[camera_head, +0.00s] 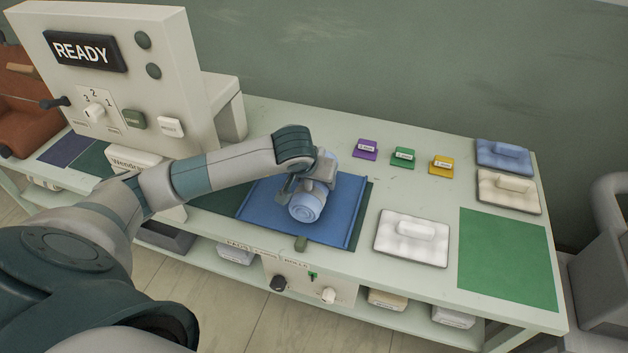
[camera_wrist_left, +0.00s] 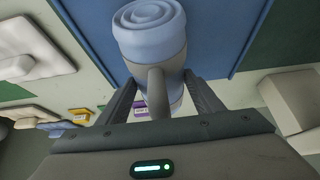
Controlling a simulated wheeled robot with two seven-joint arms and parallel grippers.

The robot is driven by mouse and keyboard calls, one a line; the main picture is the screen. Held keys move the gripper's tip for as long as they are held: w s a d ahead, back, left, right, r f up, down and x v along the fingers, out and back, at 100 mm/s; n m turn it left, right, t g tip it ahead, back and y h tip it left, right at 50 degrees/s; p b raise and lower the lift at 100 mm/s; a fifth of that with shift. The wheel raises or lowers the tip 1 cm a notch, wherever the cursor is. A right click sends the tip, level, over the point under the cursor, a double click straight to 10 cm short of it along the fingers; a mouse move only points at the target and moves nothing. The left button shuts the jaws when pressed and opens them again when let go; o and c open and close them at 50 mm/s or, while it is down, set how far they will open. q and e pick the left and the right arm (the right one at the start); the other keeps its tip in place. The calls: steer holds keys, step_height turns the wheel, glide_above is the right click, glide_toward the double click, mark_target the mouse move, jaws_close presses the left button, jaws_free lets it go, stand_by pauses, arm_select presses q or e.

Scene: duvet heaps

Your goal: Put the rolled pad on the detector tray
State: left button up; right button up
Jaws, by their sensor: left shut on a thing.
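The rolled pad (camera_head: 306,207) is a light blue roll with a spiral end, at the blue detector tray (camera_head: 262,207) in the middle of the bench. My left gripper (camera_head: 312,184) is shut on the pad, reaching it from above. In the left wrist view the pad (camera_wrist_left: 148,22) lies between the two fingers of the gripper (camera_wrist_left: 157,95), with the blue tray (camera_wrist_left: 225,25) behind it. I cannot tell whether the pad touches the tray. The gripper and wrist hide part of the pad. My right gripper is not in view.
A machine with a READY display (camera_head: 84,51) stands at the left. Purple (camera_head: 366,149), green (camera_head: 403,156) and yellow (camera_head: 441,164) labelled blocks sit at the back. White (camera_head: 412,238), cream (camera_head: 508,191) and blue (camera_head: 503,156) pads lie right. The green mat (camera_head: 507,260) is bare.

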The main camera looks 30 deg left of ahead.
arm_select(q)
steer(key=shift+f, duration=0.75)
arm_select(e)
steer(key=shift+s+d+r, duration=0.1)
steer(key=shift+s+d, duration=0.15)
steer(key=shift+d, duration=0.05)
arm_select(q)
steer(key=shift+f, duration=0.1)
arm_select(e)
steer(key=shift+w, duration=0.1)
arm_select(q)
steer(key=o, duration=1.2)
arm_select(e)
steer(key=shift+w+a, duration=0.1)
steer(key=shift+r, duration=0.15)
